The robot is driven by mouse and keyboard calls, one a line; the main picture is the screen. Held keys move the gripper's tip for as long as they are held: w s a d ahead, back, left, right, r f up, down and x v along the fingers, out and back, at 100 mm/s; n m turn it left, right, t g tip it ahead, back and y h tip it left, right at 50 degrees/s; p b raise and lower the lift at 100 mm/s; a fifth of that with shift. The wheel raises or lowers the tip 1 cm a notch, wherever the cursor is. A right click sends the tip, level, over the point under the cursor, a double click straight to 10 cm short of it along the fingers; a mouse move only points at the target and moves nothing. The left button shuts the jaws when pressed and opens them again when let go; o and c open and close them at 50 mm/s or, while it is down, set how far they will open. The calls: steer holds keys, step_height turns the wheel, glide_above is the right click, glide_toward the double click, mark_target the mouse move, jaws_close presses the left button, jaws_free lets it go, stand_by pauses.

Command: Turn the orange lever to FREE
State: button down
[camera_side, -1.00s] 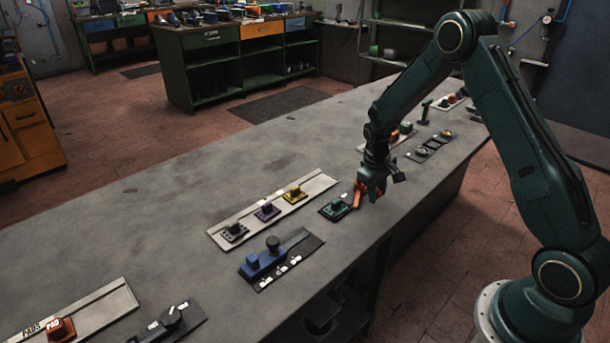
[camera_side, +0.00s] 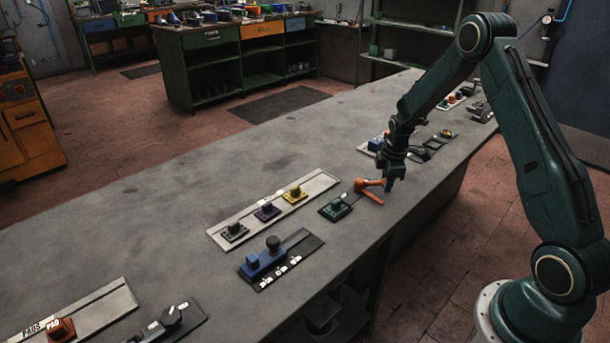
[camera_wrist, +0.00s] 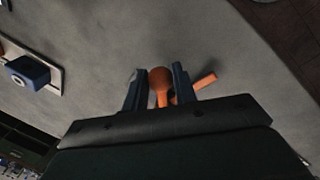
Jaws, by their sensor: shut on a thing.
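The orange lever (camera_side: 368,184) stands on the bench beside a dark green block on a black plate (camera_side: 335,208). Its arm points right, toward my gripper (camera_side: 394,183). A second orange bar (camera_side: 371,198) lies at an angle in front of it. In the wrist view, my gripper (camera_wrist: 158,88) has one dark finger on each side of the orange lever's round knob (camera_wrist: 160,76) and is shut on it. The orange bar shows right of the fingers (camera_wrist: 206,80). I cannot read any FREE marking, and the lever's base is partly hidden in the wrist view.
A blue slider unit (camera_side: 264,258) sits in front. A dark plate with round parts (camera_side: 432,146) lies behind my gripper. The bench between is clear.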

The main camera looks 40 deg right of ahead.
steer(key=shift+w+d+n, duration=0.3)
steer(key=shift+n, duration=0.3)
steer(key=c, duration=1.1)
jaws_free()
steer(key=shift+c, duration=0.2)
step_height(320, 180, up, 14)
steer(key=s+a, duration=0.1)
steer(key=s, duration=0.1)
steer(key=shift+a+f, duration=0.15)
steer(key=shift+a, duration=0.15)
steer(key=shift+s, duration=0.1)
